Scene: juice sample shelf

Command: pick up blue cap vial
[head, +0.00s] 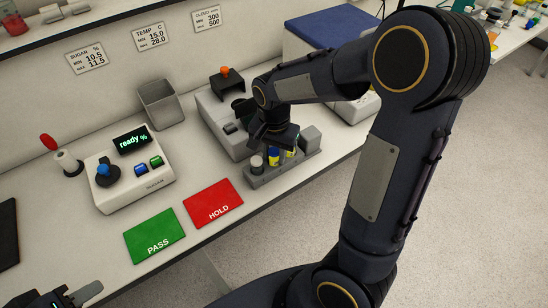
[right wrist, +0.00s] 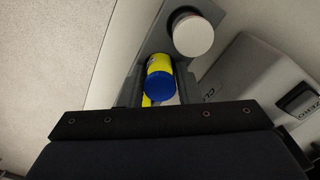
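The blue cap vial (right wrist: 160,84), with a yellow body, stands in a grey rack (head: 262,181). It also shows in the head view (head: 273,156), partly under my right gripper. My right gripper (right wrist: 160,88) is over the rack, with one grey finger on each side of this vial. Narrow gaps seem to show between fingers and vial, so it looks open around it. A white-capped vial (right wrist: 193,34) stands beside it in the rack. More yellow shows at the rack (head: 291,152), mostly hidden by the gripper. My left gripper (head: 82,293) is partly in view at the lower left, away from the rack.
A green PASS mat (head: 154,237) and red HOLD mat (head: 213,203) lie left of the rack. The SUGAR device (head: 135,190) reads "ready %". A grey bin (head: 160,104) and a grey-white machine (head: 222,115) stand behind. The bench's front edge runs close to the rack.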

